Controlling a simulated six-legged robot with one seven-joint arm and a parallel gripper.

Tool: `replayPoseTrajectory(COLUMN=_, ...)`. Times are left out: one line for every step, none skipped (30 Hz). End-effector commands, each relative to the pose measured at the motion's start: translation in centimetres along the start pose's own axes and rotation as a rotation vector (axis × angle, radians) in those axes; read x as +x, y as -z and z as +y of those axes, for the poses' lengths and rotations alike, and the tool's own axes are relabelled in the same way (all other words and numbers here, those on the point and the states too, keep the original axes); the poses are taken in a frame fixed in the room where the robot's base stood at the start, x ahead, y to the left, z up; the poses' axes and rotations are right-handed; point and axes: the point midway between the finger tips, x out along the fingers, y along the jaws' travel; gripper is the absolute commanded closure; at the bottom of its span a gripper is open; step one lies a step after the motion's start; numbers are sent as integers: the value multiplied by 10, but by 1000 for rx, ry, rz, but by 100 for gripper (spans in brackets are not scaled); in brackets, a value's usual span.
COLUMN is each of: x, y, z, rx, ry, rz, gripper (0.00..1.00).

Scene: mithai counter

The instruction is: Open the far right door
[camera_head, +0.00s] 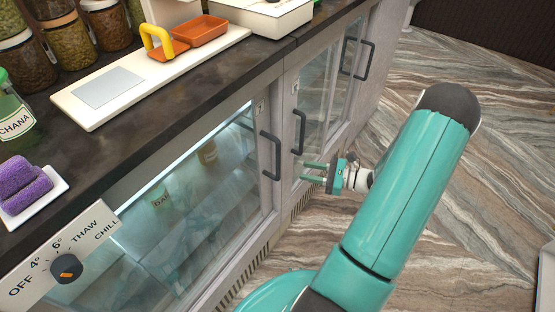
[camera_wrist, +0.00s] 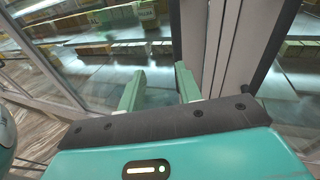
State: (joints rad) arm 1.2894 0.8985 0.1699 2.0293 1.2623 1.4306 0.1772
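The glass-fronted counter has several framed doors side by side. The far right door (camera_head: 345,70) is at the back of the row, with a dark bar handle (camera_head: 364,60); it looks shut. Nearer me, a middle door (camera_head: 312,92) has a dark handle (camera_head: 298,132), and the nearest door (camera_head: 205,170) has another (camera_head: 270,155). My gripper (camera_head: 313,172) is open and empty, its two green fingers pointing at the cabinet front just below the middle door's handle. In the wrist view the fingers (camera_wrist: 160,88) are apart, with glass and a door frame (camera_wrist: 225,40) beyond them.
A thermostat dial (camera_head: 67,268) is at lower left. The striped floor (camera_head: 460,200) right of the counter is clear.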

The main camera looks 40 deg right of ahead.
Motion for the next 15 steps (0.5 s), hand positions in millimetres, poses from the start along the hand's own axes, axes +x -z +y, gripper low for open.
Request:
replayPoseTrajectory(x=-8, y=10, z=-4, rx=33, ry=48, rz=-27, gripper=65)
replayPoseTrajectory(x=-12, y=14, z=-7, rx=46, ry=71, rz=-40, gripper=65)
replayPoseTrajectory(x=-15, y=18, z=-10, rx=61, ry=95, rz=-54, gripper=65)
replayPoseTrajectory(x=-17, y=20, z=-11, rx=69, ry=108, rz=-62, gripper=65)
replayPoseTrajectory(x=-18, y=22, z=-12, rx=75, ry=118, rz=-68, gripper=65)
replayPoseTrajectory(x=-18, y=23, z=-14, rx=79, ry=127, rz=-73, gripper=65)
replayPoseTrajectory(x=-17, y=23, z=-14, rx=81, ry=130, rz=-75, gripper=65)
replayPoseTrajectory(x=-15, y=23, z=-15, rx=81, ry=130, rz=-75, gripper=65)
replayPoseTrajectory(x=-11, y=23, z=-15, rx=81, ry=129, rz=-75, gripper=65)
replayPoseTrajectory(x=-8, y=23, z=-16, rx=81, ry=127, rz=-74, gripper=65)
replayPoseTrajectory(x=-3, y=23, z=-16, rx=81, ry=127, rz=-74, gripper=65)
replayPoseTrajectory(x=3, y=22, z=-17, rx=80, ry=126, rz=-74, gripper=65)
replayPoseTrajectory(x=9, y=21, z=-18, rx=80, ry=125, rz=-75, gripper=65)
replayPoseTrajectory(x=15, y=21, z=-18, rx=80, ry=124, rz=-74, gripper=65)
replayPoseTrajectory(x=22, y=21, z=-19, rx=80, ry=124, rz=-73, gripper=65)
